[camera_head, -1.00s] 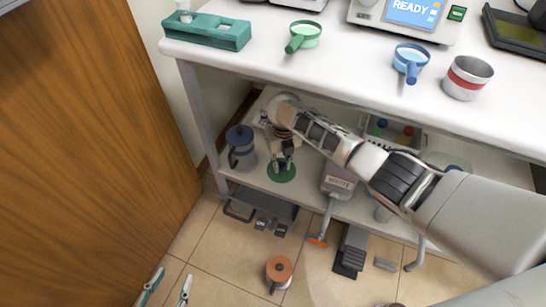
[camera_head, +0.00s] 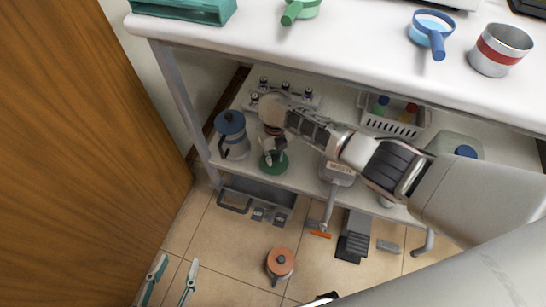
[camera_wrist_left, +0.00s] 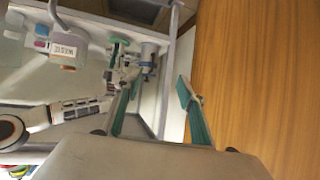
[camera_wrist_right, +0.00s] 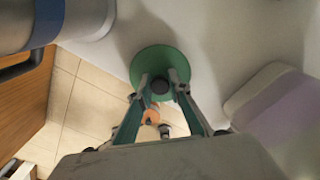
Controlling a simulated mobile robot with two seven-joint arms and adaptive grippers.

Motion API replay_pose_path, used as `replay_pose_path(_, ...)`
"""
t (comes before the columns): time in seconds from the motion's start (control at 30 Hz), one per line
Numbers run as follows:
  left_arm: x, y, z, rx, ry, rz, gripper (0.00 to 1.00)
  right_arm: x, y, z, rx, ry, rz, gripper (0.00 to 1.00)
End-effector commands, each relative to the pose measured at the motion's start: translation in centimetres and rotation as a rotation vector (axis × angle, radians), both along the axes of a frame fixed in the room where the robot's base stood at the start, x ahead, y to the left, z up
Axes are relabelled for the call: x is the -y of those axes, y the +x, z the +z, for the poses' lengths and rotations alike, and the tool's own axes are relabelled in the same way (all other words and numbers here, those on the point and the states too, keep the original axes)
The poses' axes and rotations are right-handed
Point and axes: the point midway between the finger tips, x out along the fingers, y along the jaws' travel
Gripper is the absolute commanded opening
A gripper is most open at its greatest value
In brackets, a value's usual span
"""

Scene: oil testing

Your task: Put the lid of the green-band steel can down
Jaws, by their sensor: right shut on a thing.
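The green lid (camera_head: 281,168) is a flat disc with a dark knob (camera_wrist_right: 184,88). It is over the front part of the lower shelf (camera_head: 305,178); I cannot tell whether it touches the shelf. My right gripper (camera_head: 274,150) is above the lid, shut on its knob, and the lid fills the space ahead of the fingers (camera_wrist_right: 165,82) in the right wrist view. My left gripper (camera_head: 172,284) is open and empty, low at the left, away from the shelf. I cannot make out the green-band steel can in any view.
A blue-lidded can (camera_head: 232,140) stands left of the lid on the shelf. A waste container (camera_head: 337,172) stands to the right, with a white basket (camera_head: 392,125) behind. An orange-lidded can (camera_head: 281,262) is on the floor. The worktop (camera_head: 350,45) overhangs the shelf.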

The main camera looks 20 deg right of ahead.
Motion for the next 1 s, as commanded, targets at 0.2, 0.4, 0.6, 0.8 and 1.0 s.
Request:
replay_pose_path(0.2,1.0,1.2,1.6,0.036,-0.044,0.012,0.4,0.0,-0.1,-1.5,-0.002,0.0,0.001,0.0)
replay_pose_path(0.4,0.9,1.0,1.4,0.032,-0.043,0.014,0.4,0.0,-0.1,-1.6,-0.002,0.0,0.0,0.0)
replay_pose_path(0.6,0.8,0.8,1.1,0.024,-0.04,0.011,0.4,0.0,-0.1,-1.8,-0.001,0.0,0.0,0.35)
replay_pose_path(0.8,0.8,0.7,1.0,0.024,-0.037,0.006,0.4,0.0,-0.1,-1.9,-0.002,0.0,0.0,0.35)
replay_pose_path(1.0,0.8,0.9,1.4,0.031,-0.034,0.003,0.4,0.1,0.0,-1.3,0.0,-0.001,0.0,0.35)
